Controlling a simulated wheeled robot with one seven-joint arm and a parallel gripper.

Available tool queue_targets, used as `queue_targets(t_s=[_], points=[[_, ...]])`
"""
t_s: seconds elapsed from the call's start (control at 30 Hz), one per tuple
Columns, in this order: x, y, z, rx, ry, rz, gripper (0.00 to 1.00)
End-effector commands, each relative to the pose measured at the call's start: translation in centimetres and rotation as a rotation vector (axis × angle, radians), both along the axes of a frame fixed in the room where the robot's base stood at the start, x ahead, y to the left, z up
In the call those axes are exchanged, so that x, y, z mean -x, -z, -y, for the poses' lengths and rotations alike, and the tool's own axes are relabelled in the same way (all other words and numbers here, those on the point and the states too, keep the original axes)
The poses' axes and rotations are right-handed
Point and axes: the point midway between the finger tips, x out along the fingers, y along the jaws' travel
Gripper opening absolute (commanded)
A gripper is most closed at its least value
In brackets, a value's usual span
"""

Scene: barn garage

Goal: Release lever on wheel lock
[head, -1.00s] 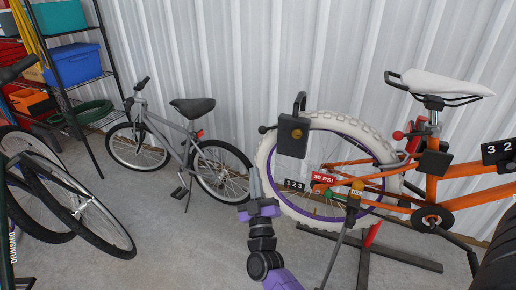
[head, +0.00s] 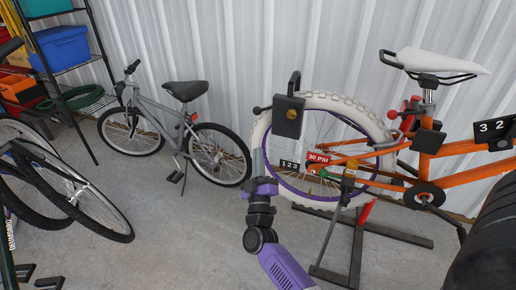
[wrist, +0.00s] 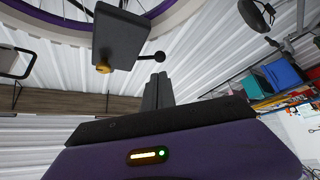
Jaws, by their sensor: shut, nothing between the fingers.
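The wheel lock (head: 288,118) is a black box with a shackle on top and a small yellow keyhole-like spot. It hangs on the white tyre of the orange bike's rear wheel. Its lever (head: 257,110), a thin rod with a dark ball end, sticks out to the left. In the wrist view the lock (wrist: 122,35) is upper left, with the lever ball (wrist: 158,57) beside it. My gripper (head: 257,154) is shut and empty, pointing up below the lever. In the wrist view its fingers (wrist: 157,88) lie just below the ball, with no clear contact.
The orange bike (head: 450,150) stands on a dark stand (head: 385,228) at right. A grey bike (head: 165,120) leans near the corrugated wall. Another bike (head: 75,195) and a shelf (head: 75,70) are at left. A dark tyre (head: 490,250) fills the lower right. Floor between the bikes is clear.

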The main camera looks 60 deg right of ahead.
Motion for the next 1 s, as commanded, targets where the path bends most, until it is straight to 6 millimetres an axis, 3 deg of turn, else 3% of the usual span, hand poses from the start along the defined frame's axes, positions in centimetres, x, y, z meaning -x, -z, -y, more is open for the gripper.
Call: queue_targets(t_s=[0.53,0.7,1.0], points=[[-4.2,-4.5,8.0,0.002,0.001,0.003,0.0],[-4.9,-5.2,9.3,0.001,0.001,0.002,0.0],[-5.1,-5.5,9.6,0.0,0.0,0.001,0.0]])
